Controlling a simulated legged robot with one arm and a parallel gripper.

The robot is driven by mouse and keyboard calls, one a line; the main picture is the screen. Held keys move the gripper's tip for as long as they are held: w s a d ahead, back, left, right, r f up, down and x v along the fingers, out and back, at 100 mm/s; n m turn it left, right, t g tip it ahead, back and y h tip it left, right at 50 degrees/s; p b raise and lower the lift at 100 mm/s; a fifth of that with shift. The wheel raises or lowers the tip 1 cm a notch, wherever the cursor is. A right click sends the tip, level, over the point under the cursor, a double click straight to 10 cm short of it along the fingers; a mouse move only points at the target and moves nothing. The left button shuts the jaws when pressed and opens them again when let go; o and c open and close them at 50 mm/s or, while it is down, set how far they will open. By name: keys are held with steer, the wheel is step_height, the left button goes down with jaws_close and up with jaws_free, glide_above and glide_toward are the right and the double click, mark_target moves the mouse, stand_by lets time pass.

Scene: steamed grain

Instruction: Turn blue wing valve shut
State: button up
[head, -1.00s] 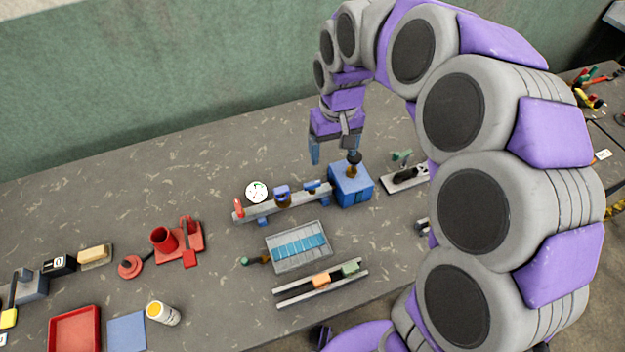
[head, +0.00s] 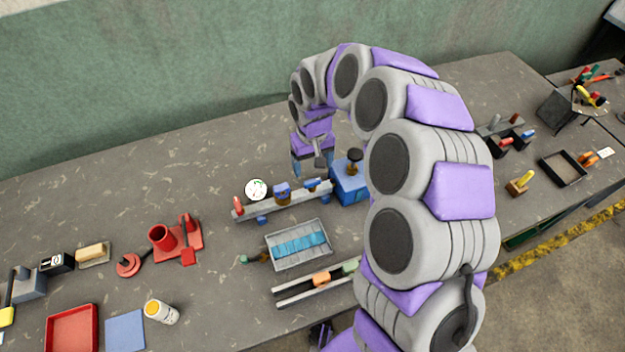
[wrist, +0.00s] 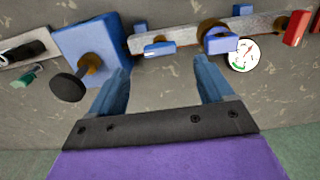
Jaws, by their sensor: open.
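A grey bar (head: 262,208) lies on the bench with two small blue handles along it. One blue wing handle (head: 282,188) sits on a brass fitting; it also shows in the wrist view (wrist: 222,44). The other blue handle (head: 311,184) is nearer the blue box (head: 350,185) and shows in the wrist view (wrist: 159,49). I cannot tell for sure which is the wing valve. My gripper (head: 311,166) is open and empty above and behind the bar. In the wrist view its fingers (wrist: 161,68) point at the bar, with the handle nearer the box ahead between them, apart from both.
A black knob (head: 355,155) on a brass stem stands up from the blue box close to my gripper. A round white gauge (head: 256,189) stands behind the bar. A grey tray (head: 299,246) lies in front. A red handle (head: 238,206) is at the bar's left end.

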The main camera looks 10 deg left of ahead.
mark_target(313, 181)
step_height(313, 181, down, 8)
steer(key=shift+r+b, duration=0.15)
steer(key=shift+b, duration=0.3)
steer(key=c, duration=1)
